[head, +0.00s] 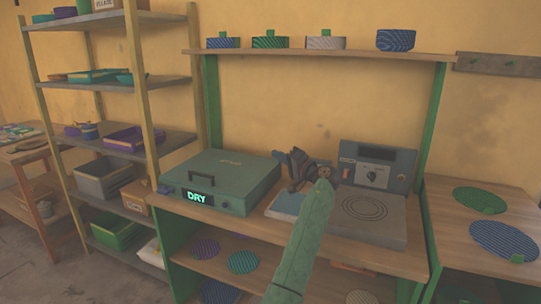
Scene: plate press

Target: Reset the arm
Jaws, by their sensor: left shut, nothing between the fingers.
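My left arm rises from the bottom middle of the head view. Its dark left gripper (286,160) points left above the workbench, at the right edge of the teal press box. The gripper is shut and empty. The teal press box (222,178) has its lid down, with a handle and a lit display reading "DRY" on its front. A light blue pad (288,204) lies on the bench below the gripper, partly hidden by my arm. My right gripper is not in view.
A grey hotplate unit (372,205) with an upright control panel stands right of my arm. A shelf (300,52) above holds several round patterned pieces. A shelving rack (138,80) stands left. Green and blue striped discs (480,200) lie on the right table.

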